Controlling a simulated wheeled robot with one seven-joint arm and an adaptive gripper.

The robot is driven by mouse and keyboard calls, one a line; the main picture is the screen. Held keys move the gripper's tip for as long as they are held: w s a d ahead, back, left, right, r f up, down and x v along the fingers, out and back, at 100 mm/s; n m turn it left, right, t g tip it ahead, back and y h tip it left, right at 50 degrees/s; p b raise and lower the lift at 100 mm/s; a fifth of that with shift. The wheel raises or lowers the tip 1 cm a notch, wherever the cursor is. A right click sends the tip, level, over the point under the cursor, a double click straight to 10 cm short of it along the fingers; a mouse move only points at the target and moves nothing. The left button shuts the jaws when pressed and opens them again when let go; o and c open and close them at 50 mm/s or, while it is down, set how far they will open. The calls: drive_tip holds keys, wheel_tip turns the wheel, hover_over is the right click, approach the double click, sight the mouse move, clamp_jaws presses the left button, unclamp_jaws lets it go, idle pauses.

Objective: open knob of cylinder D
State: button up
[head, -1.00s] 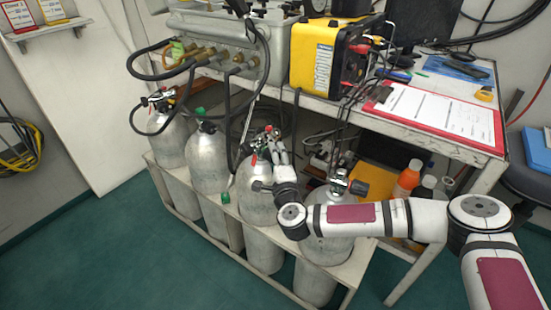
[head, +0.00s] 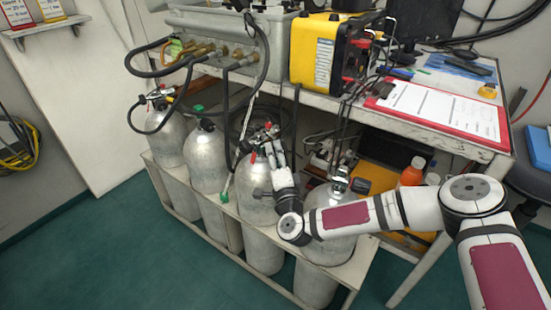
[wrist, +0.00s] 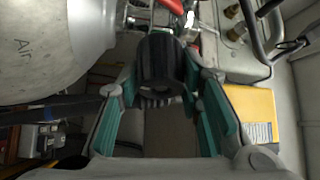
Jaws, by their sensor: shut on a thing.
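Grey gas cylinders stand in a row in a rack; I cannot read a D on any of them. My gripper (head: 276,152) is at the valve of the third cylinder from the left (head: 256,175), where red parts show. In the wrist view my gripper (wrist: 161,82) has its teal fingers on both sides of a ribbed black knob (wrist: 162,62) and is shut on it. A grey cylinder marked "Air" (wrist: 45,45) fills the upper left there. The fourth cylinder (head: 328,195) is partly hidden behind my arm. The knob is hard to make out in the head view.
A metal table (head: 440,135) stands over the cylinders, carrying a yellow unit (head: 313,60) and a red clipboard (head: 440,108). Black hoses hang around the valves. An orange bottle (head: 412,172) stands under the table. Green floor is clear at the front left.

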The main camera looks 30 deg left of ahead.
drive_tip(key=shift+f+n+y+b, duration=0.2)
drive_tip(key=shift+n+y+b, duration=0.4)
drive_tip(key=shift+n+b, duration=0.55)
drive_tip(key=shift+n, duration=0.45)
drive_tip(key=o, duration=1.2)
drive_tip(key=shift+r, duration=0.1)
drive_tip(key=shift+d, duration=0.1)
drive_tip(key=v, duration=1.2)
drive_tip(key=shift+w+f, duration=0.1)
drive_tip(key=shift+f, duration=0.15)
